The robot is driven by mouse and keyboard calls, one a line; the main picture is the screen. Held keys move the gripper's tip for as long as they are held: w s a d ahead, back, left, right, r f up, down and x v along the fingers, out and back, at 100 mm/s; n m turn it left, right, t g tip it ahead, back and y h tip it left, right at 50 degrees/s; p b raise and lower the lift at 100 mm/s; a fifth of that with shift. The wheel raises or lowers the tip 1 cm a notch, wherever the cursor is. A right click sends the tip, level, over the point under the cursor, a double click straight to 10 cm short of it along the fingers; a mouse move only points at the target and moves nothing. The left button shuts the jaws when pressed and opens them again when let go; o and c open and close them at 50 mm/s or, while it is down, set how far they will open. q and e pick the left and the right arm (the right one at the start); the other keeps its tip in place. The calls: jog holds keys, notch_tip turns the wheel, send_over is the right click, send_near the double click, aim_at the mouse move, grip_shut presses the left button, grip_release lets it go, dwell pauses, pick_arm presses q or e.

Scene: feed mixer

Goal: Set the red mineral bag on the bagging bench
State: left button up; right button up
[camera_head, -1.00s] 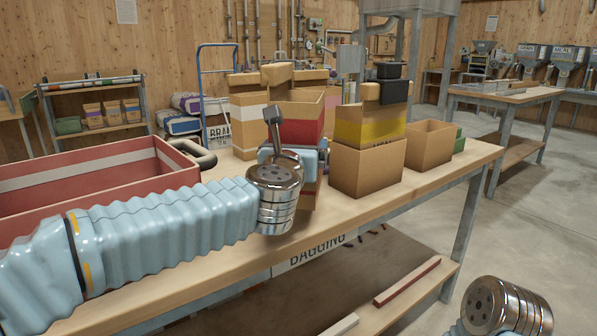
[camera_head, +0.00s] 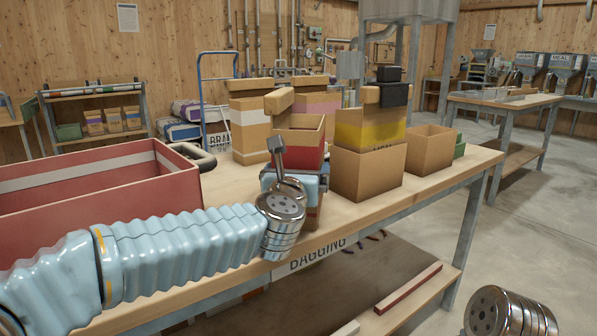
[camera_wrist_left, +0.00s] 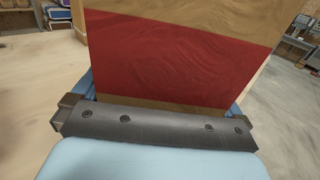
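The red mineral bag (camera_head: 304,143) is a tan bag with a broad red band. It stands upright over the bagging bench (camera_head: 440,172), near its front edge. My left gripper (camera_head: 297,182) is around its lower part, with a finger at each side, and looks shut on it. The left wrist view shows the red band (camera_wrist_left: 180,62) close up, just past the dark palm bar. The bag's base is mostly hidden by my wrist, so contact with the bench top is unclear. Only my right arm's chrome wrist shows at lower right; its gripper is out of view.
Another open box (camera_head: 429,150) is further right. A large red crate (camera_head: 120,195) fills the bench's left. Other bags stand behind. The bench's right end is clear.

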pick_arm(q)
jog(key=shift+r, duration=0.15)
jog(key=s+a+b, duration=0.1)
jog(key=s, duration=1.1)
jog(key=shift+a, duration=0.4)
